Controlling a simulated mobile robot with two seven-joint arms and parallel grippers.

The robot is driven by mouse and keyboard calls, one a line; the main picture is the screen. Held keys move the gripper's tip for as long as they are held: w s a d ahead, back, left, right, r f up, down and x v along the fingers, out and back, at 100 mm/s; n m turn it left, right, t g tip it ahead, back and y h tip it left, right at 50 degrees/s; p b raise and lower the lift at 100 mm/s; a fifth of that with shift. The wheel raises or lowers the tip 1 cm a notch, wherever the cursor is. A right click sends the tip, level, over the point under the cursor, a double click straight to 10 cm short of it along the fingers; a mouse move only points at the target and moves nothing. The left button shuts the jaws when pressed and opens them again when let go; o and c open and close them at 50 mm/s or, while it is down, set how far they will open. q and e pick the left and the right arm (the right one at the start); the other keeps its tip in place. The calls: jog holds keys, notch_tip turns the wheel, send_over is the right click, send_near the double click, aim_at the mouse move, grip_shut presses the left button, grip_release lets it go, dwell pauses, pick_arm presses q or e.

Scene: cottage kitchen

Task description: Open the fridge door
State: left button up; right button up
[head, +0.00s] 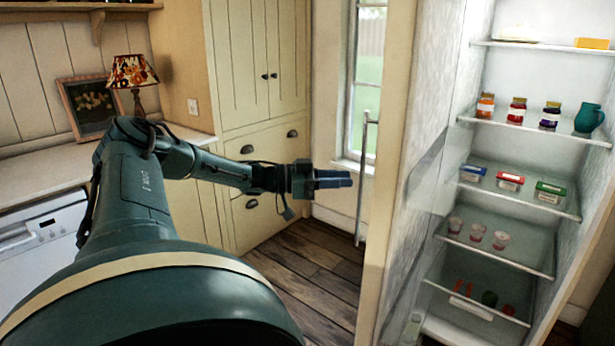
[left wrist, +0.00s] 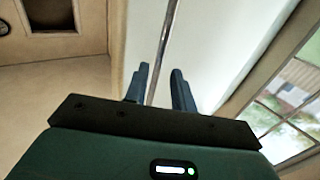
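The fridge door (head: 390,150) stands swung wide open, its pale inner side toward the shelves. Its long upright metal handle (head: 362,190) is on the door's left, outer side. My left gripper (head: 345,180) is just left of the handle, with a small gap showing in the head view. In the left wrist view my left gripper (left wrist: 160,76) has its fingers apart, and the handle bar (left wrist: 165,40) runs between them without visible contact. The fridge interior (head: 520,150) is exposed at the right. My right gripper is not in view.
Jars (head: 517,110), a teal jug (head: 588,118), tubs and cups stand on the fridge shelves. Cream cabinets (head: 260,110) are behind my left arm. A counter (head: 45,172) with a lamp (head: 132,75) is at left. Bare wooden floor (head: 310,265) lies left of the door.

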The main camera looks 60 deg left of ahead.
pick_arm(q)
jog(key=v, duration=0.8)
jog(key=shift+w, duration=0.1)
